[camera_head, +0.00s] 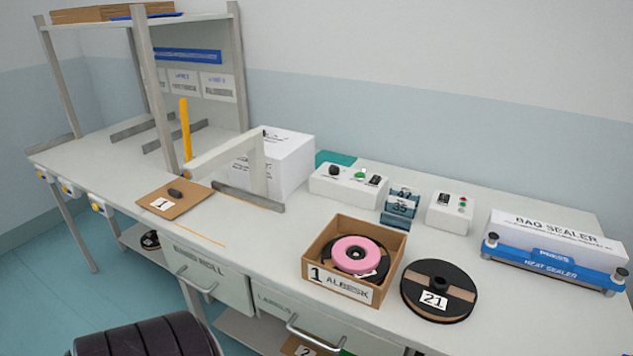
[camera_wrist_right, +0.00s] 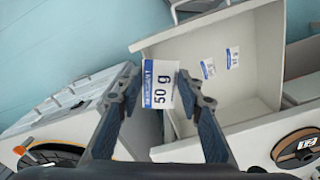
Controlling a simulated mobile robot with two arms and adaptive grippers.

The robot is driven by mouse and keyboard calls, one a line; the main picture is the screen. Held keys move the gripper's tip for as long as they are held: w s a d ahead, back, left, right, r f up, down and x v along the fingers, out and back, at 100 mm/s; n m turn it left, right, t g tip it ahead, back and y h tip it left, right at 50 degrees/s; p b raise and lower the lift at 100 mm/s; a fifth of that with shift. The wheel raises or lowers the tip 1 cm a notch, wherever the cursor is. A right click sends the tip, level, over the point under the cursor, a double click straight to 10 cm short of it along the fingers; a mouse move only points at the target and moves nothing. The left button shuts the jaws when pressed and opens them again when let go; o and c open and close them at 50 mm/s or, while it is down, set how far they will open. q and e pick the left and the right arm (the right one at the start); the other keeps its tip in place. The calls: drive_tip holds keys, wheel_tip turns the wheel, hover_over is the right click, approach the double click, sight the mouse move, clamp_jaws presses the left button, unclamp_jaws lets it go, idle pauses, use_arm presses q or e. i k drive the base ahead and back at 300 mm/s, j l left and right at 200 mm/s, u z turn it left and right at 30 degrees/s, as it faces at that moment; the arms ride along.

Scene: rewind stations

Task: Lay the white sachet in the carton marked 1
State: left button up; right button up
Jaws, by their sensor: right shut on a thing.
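My right gripper (camera_wrist_right: 160,85) is shut on a white sachet (camera_wrist_right: 158,92) with a blue band and "50 g" on it. In the wrist view the sachet hangs between the two fingertips, above the near edge of a white open drawer or bin. The carton marked 1 (camera_head: 337,291) stands on the bench in the head view. It is open at the top and holds a pink ring (camera_head: 357,254) on a black reel. Neither gripper shows in the head view, and my left gripper is in no view.
The white drawer or bin (camera_wrist_right: 160,45) holds small blue-and-white labelled pieces (camera_wrist_right: 232,57). A black reel marked 21 (camera_head: 438,290) lies right of the carton. A blue heat sealer (camera_head: 553,264) stands further right. A brown board (camera_head: 174,199) lies left on the bench.

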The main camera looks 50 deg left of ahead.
sight(356, 252)
drive_tip(key=i+j+u, duration=0.1)
drive_tip(key=j+u, duration=0.2)
drive_tip(key=u, duration=0.15)
drive_tip(key=i+j+u, duration=0.1)
drive_tip(key=j+u, duration=0.15)
drive_tip(key=u, duration=0.2)
drive_tip(key=i+j+u, duration=0.2)
drive_tip(key=u, duration=0.2)
drive_tip(key=i+j, duration=0.25)
